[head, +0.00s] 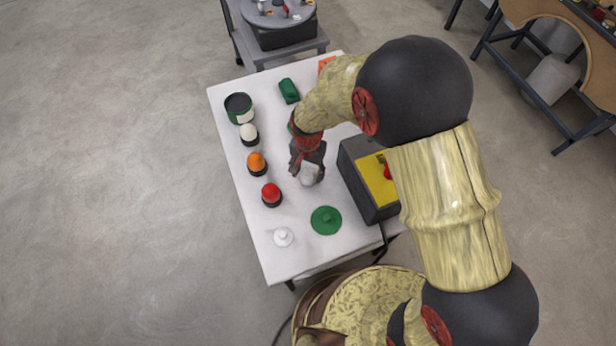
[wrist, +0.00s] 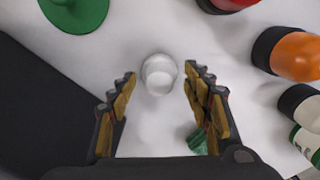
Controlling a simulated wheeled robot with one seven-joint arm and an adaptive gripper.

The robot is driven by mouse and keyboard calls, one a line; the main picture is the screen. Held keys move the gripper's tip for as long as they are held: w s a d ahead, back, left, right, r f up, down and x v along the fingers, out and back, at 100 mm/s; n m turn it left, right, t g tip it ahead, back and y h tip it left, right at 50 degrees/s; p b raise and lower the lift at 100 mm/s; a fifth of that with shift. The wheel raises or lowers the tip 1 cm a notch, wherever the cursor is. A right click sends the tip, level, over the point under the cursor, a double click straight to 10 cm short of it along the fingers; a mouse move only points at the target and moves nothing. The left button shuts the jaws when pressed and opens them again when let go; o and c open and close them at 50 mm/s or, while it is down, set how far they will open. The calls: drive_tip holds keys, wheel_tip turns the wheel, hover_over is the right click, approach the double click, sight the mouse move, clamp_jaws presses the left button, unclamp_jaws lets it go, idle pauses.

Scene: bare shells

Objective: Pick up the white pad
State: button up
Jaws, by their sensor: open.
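A small rounded white thing (head: 309,177) sits on the white table under my gripper. In the wrist view it is a pale, shiny round piece (wrist: 158,75) with a lighter top, between my fingertips and apart from both. A second white piece, a flat disc with a knob (head: 283,237), lies near the table's front left corner, outside the wrist view. I cannot tell for certain which of them is the white pad. My gripper (wrist: 160,78) points down, open and empty. In the head view, my gripper (head: 306,166) partly hides the round piece.
A green knobbed disc (head: 326,220) lies nearer me. Red (head: 271,194), orange (head: 256,163) and white-topped (head: 248,133) pieces line the left side, with a green can (head: 239,108) behind. A black and yellow box (head: 367,178) stands close right. A green block (head: 289,91) lies further back.

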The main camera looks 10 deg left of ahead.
drive_tip(key=shift+f, duration=0.25)
drive_tip(key=shift+c, duration=1.3)
drive_tip(key=c, duration=0.7)
drive_tip(key=shift+c, duration=0.5)
drive_tip(key=shift+r, duration=0.1)
